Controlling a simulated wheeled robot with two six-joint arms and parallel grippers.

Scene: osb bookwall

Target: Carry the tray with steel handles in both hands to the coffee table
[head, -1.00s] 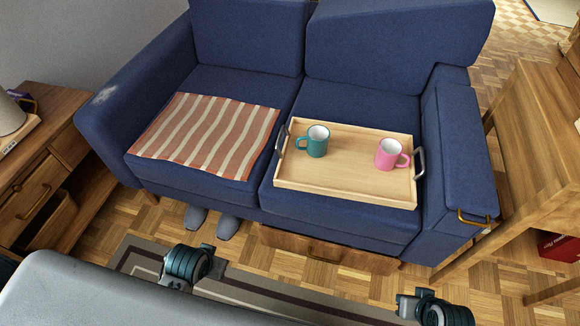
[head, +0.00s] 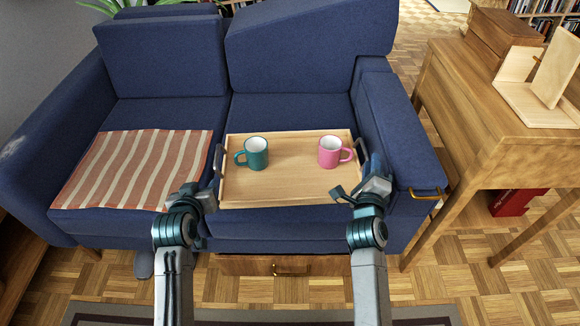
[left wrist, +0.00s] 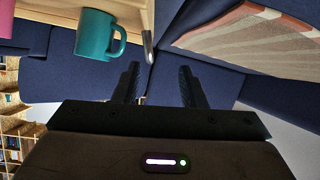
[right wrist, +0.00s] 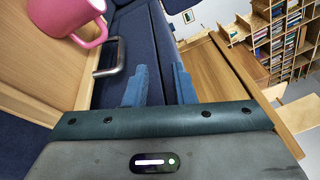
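The light wooden tray (head: 290,182) lies on the right seat cushion of the blue sofa. It carries a teal mug (head: 256,155) at left and a pink mug (head: 330,152) at right. Its left steel handle (head: 217,160) also shows in the left wrist view (left wrist: 148,46). Its right steel handle also shows in the right wrist view (right wrist: 117,57). My left gripper (head: 207,192) is open and empty near the tray's front left corner, apart from the handle. My right gripper (head: 364,178) is open and empty by the right end, with the handle left of its fingers in the right wrist view.
A striped cloth (head: 135,165) lies on the left seat cushion. The sofa's right armrest (head: 395,130) stands close to my right gripper. A wooden table (head: 480,110) stands at right, with a red box (head: 510,202) beneath. A drawer (head: 290,266) is below the sofa.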

